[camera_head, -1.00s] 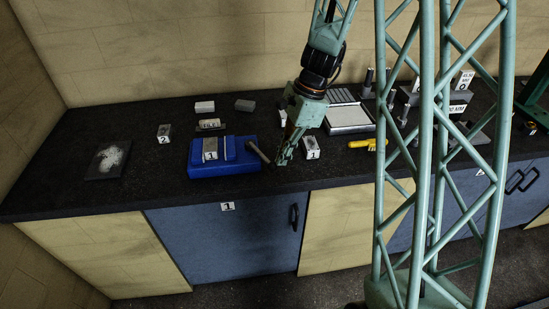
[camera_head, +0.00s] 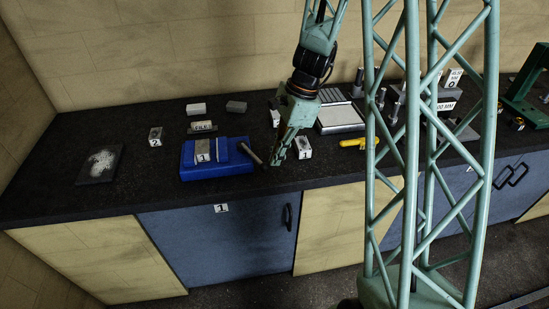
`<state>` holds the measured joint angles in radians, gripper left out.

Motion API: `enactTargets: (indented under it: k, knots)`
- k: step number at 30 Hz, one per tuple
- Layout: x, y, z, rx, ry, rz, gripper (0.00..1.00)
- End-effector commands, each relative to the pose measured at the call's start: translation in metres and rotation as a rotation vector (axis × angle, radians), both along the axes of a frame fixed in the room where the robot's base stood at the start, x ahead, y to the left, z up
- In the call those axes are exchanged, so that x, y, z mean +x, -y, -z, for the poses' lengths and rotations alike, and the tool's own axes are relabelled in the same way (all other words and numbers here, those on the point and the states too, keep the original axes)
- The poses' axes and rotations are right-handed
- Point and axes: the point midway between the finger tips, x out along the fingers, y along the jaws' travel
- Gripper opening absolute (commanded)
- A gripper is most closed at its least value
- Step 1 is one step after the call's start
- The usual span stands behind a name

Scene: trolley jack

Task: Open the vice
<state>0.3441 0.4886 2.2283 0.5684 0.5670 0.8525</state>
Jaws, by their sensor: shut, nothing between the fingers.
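The blue vice (camera_head: 218,166) sits on the dark worktop, left of my gripper. A grey block marked 1 (camera_head: 204,151) shows in the middle of the vice. Its handle (camera_head: 251,154) is a short grey bar that sticks out on the right side and leans. My gripper (camera_head: 274,163) points down just right of the handle. Its fingers are shut and empty. It looks close to the handle, but I cannot tell whether it touches.
A small block marked 1 (camera_head: 303,148) stands close right of my gripper. Behind are a FILE-labelled block (camera_head: 202,127) and a grey-white tray (camera_head: 340,118). A yellow tool (camera_head: 358,143) lies to the right.

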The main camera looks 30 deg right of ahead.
Motion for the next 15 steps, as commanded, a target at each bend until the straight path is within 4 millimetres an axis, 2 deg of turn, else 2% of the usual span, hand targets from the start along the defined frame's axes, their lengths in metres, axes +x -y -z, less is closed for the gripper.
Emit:
enactTargets:
  k: [8, 15]
  knots:
    - [0.002, 0.021, -0.009, 0.000, 0.002, -0.001, 0.00]
    - [0.002, 0.029, -0.040, -0.002, 0.006, -0.003, 0.00]
